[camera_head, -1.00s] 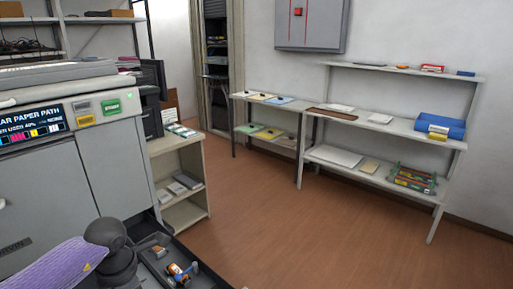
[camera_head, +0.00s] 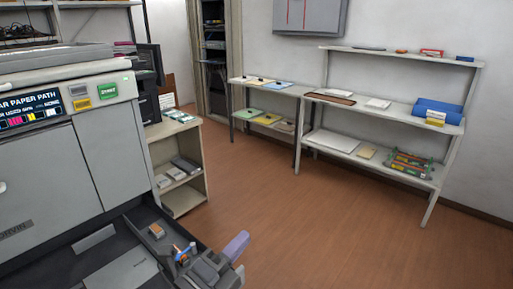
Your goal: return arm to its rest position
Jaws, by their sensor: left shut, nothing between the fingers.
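My left gripper (camera_head: 208,270) is at the bottom of the view, low over the right edge of the open dark drawer. It is grey, shut and empty. A lavender piece beside it points up and right; I cannot tell what part it is. Two small orange-toned items lie in the drawer: a tan-orange one (camera_head: 157,231) and an orange and blue one (camera_head: 182,252) close to the gripper. The gripper looks apart from the first; I cannot tell whether it touches the second. My right gripper is not in view.
The printer (camera_head: 60,175) fills the left, with its drawer (camera_head: 60,270) pulled out below. A small shelf unit (camera_head: 200,195) stands behind it. Shelves with boxes and flat items (camera_head: 455,128) line the far wall. The brown floor (camera_head: 340,225) is clear.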

